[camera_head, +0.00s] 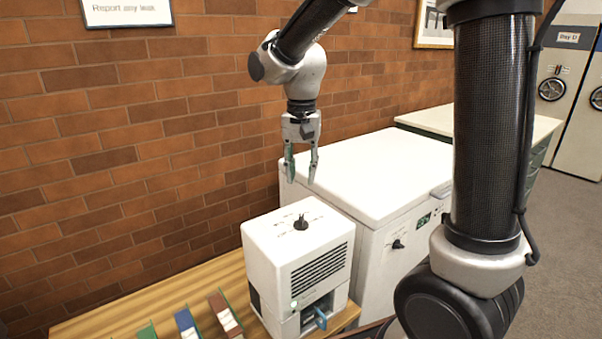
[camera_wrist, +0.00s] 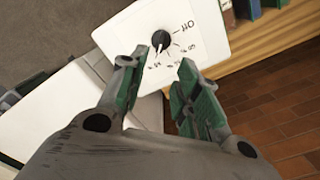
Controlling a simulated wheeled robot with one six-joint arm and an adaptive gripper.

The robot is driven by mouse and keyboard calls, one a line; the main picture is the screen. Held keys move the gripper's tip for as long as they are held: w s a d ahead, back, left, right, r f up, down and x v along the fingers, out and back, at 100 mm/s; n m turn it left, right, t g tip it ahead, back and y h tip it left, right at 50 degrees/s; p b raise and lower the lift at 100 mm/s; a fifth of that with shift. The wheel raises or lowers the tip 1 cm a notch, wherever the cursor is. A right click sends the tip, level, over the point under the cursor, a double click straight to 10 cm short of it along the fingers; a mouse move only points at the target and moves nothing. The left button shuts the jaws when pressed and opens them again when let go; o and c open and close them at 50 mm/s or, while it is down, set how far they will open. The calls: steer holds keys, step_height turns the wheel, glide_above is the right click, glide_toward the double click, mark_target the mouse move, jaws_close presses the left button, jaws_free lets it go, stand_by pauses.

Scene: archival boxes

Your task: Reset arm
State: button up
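My gripper (camera_head: 301,165) hangs from my arm, fingers pointing down, above and a little behind a white box-shaped device. Its two fingers are apart with nothing between them. In the wrist view my gripper (camera_wrist: 160,90) also shows open, with green pads on the inner finger faces. The white device (camera_head: 297,240) stands on a wooden table and has a black knob (camera_head: 301,223) on top. In the wrist view the knob (camera_wrist: 161,39) sits on a white panel with a printed dial scale, beyond the fingertips and apart from them.
A large white chest (camera_head: 375,170) stands right of the device. Several coloured boxes or books, one blue (camera_head: 186,322), stand on the wooden table (camera_head: 110,318) at left. A brick wall (camera_head: 130,140) runs behind. Grey floor (camera_head: 575,230) lies open at right.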

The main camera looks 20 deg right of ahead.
steer(key=s+d+r+n+t, duration=0.2)
steer(key=s+d+r, duration=0.1)
steer(key=s+d, duration=0.4)
steer(key=s+d+r+n+t, duration=0.2)
steer(key=s+d, duration=0.5)
steer(key=s, duration=0.6)
steer(key=shift+d+r+n, duration=0.25)
steer(key=shift+r+n, duration=0.3)
steer(key=shift+n, duration=0.15)
